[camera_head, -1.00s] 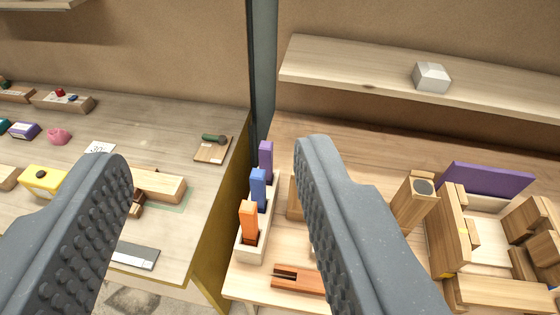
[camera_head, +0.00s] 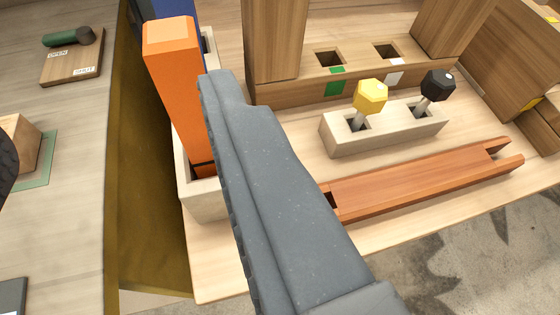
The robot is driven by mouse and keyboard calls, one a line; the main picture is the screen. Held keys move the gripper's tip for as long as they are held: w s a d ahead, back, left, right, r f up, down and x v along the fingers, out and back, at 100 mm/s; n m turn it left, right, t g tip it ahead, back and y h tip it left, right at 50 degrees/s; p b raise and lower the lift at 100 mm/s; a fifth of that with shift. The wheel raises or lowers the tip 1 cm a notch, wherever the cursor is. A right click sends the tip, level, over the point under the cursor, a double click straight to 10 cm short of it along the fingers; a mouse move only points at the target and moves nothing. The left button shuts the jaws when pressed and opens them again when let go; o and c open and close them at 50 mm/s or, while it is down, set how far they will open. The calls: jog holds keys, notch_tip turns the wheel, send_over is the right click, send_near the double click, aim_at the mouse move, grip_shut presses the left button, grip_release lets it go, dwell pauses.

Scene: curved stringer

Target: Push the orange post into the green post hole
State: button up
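The orange post (camera_head: 176,85) stands upright in a pale holder (camera_head: 207,200) near the bench's left edge, with a blue post (camera_head: 185,10) behind it. My gripper (camera_head: 108,118) is open. Its right finger is just right of the orange post and covers part of its right side and the holder; contact cannot be told. Its left finger shows only at the left picture edge. The green post hole (camera_head: 329,58) is a square opening with green marks in a wooden block (camera_head: 300,92), right of and beyond the finger. This hole looks empty.
A white-marked hole (camera_head: 387,51) is beside the green one. A yellow knob (camera_head: 370,95) and a black knob (camera_head: 438,84) stand in a pale block in front. A reddish slotted bar (camera_head: 425,180) lies nearer. A gap separates the left table (camera_head: 60,210) from this bench.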

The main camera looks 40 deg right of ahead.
aim_at(179, 64)
jog(key=shift+h, duration=0.6)
jog(key=w+d+f, duration=0.1)
jog(key=w, duration=0.1)
jog(key=w+d+f, duration=0.1)
jog(key=w+f, duration=0.1)
jog(key=w+d+f, duration=0.1)
jog(key=w+d, duration=0.1)
jog(key=w, duration=0.1)
jog(key=shift+w+f, duration=0.1)
jog(key=shift+f, duration=0.1)
jog(key=shift+f+b+x, duration=0.15)
jog(key=shift+b+x, duration=0.05)
jog(key=shift+x, duration=1.1)
jog(key=shift+f+b+x, duration=0.1)
jog(key=shift+b+x, duration=0.1)
jog(key=shift+x, duration=1.15)
jog(key=shift+a, duration=0.2)
grip_shut()
jog(key=shift+r, duration=0.15)
